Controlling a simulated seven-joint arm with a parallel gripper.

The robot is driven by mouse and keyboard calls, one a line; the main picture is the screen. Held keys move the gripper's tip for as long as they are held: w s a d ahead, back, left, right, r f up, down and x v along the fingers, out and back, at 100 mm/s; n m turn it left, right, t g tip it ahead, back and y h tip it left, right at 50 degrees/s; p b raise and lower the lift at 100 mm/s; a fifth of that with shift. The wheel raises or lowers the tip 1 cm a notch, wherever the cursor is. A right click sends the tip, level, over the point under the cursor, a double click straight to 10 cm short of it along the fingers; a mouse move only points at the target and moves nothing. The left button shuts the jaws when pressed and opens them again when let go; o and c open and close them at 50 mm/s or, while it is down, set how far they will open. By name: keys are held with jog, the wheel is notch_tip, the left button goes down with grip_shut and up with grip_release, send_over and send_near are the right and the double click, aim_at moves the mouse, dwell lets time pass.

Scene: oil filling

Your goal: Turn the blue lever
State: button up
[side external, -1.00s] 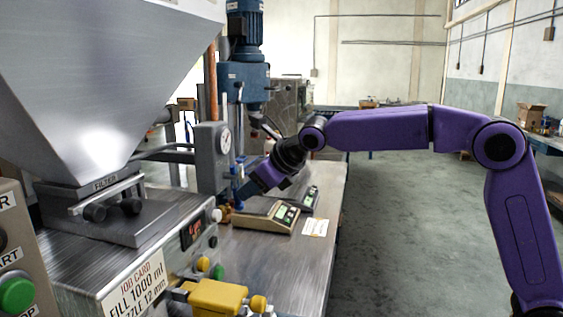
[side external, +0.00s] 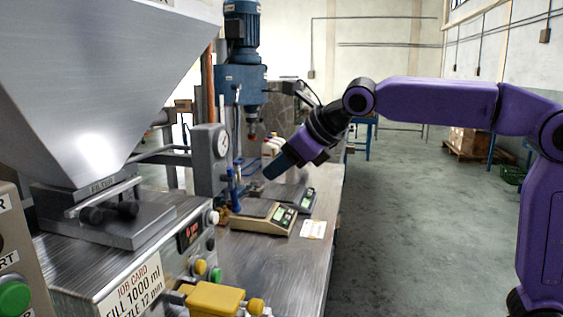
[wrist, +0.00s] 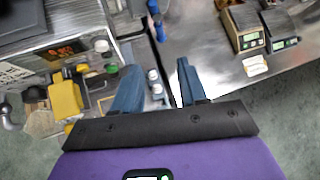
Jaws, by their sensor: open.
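A small upright blue part (side external: 232,187), which looks like the blue lever, stands beside the grey gauge post (side external: 207,165) at the back of the steel bench. Blue pieces also show at the top of the wrist view (wrist: 155,10), just left of its middle. My gripper (side external: 270,171) is in the air, to the right of the blue part and slightly higher in the picture, apart from it. In the wrist view my two blue fingers (wrist: 157,80) are spread apart, with nothing held between them.
Two digital scales (side external: 262,217) sit on the bench right of the blue part. A filling machine with a steel hopper (side external: 100,80) and a yellow fitting (side external: 215,297) fills the left. A blue drill press (side external: 240,75) stands behind. Open floor lies to the right.

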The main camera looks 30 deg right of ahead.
jog(key=shift+w, duration=0.1)
jog(key=c, duration=0.5)
jog(key=w+d+r+n+t, duration=0.1)
jog(key=w, duration=0.3)
jog(key=w+d+r+n+t, duration=0.1)
jog(key=w+r+t, duration=0.1)
jog(key=w, duration=0.2)
jog(key=w+r+n+t, duration=0.1)
jog(key=w+t, duration=0.1)
jog(key=w, duration=0.2)
jog(key=shift+w+d+r+n+y, duration=0.15)
jog(key=shift+d+r+n+y, duration=0.05)
jog(key=shift+d+n+y, duration=0.2)
grip_shut()
jog(key=w+d+r+n+t+y, duration=0.1)
jog(key=w+d+n+t+y, duration=0.1)
jog(key=w+n+y, duration=0.5)
jog(key=s+d+f+n+g+y, duration=0.2)
jog(key=s+d+f+n+g, duration=0.15)
jog(key=f+n+g, duration=0.45)
jog(key=s+d+f+n+g+y, duration=0.35)
jog(key=f+n+g, duration=0.2)
jog(key=n, duration=0.35)
send_near(230, 189)
jog(key=w+a+f, duration=0.2)
jog(key=a+f, duration=0.1)
jog(key=a, duration=0.1)
jog(key=shift+w+a+f+t+h, duration=0.15)
jog(key=shift+w+f+t+h, duration=0.2)
jog(key=shift+w+h, duration=0.1)
